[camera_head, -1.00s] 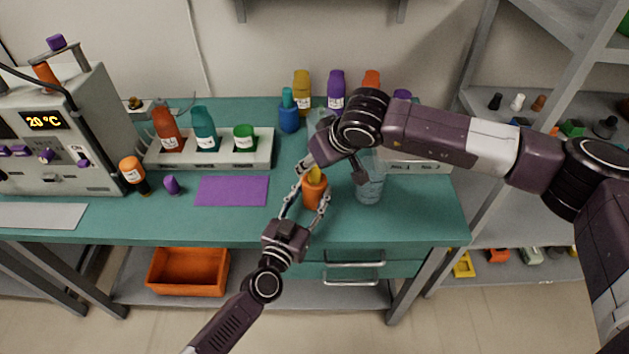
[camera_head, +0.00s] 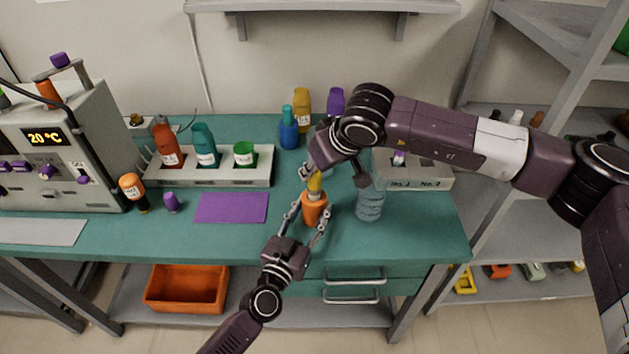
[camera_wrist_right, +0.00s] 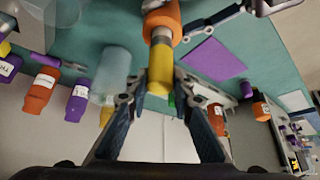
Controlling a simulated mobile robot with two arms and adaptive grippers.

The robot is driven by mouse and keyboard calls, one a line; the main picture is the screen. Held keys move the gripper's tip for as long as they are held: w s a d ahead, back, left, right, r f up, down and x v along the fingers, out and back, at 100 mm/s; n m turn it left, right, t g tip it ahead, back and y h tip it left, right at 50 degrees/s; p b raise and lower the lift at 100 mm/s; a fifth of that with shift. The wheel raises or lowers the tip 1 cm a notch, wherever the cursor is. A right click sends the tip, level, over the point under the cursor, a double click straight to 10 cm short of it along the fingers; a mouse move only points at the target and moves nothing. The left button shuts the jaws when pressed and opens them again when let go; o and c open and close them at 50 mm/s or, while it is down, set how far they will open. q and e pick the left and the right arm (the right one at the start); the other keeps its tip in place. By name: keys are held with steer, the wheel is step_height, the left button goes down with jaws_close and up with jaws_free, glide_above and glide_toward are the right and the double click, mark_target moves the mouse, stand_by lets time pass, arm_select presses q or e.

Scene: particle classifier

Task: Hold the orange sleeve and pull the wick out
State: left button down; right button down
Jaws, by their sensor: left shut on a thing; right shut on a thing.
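The orange sleeve (camera_head: 314,213) stands upright over the front part of the teal bench. My left gripper (camera_head: 313,207) is shut on it, one finger on each side. The yellow-topped wick (camera_head: 315,185) rises from the sleeve's top, with a short pale section between yellow and orange. My right gripper (camera_head: 312,174) comes down from above and is shut on the yellow part. In the right wrist view, its fingers (camera_wrist_right: 160,82) clasp the yellow wick end (camera_wrist_right: 159,68). A grey-white section links it to the orange sleeve (camera_wrist_right: 162,18). The wick's lower end is hidden inside the sleeve.
A clear beaker (camera_head: 370,203) stands close right of the sleeve. A purple mat (camera_head: 231,208) lies left. A rack (camera_head: 225,176) with bottles and another rack (camera_head: 425,179) stand behind. A grey machine (camera_head: 82,150) is at the left.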

step_height(320, 180, up, 6)
steer(key=shift+r, duration=0.15)
arm_select(q)
steer(key=c, duration=1.1)
jaws_free()
steer(key=shift+s, duration=0.1)
steer(key=v, duration=1)
steer(key=shift+s+a+f, duration=0.15)
steer(key=shift+s, duration=0.05)
steer(key=shift+s+a, duration=0.2)
steer(key=shift+s, duration=0.45)
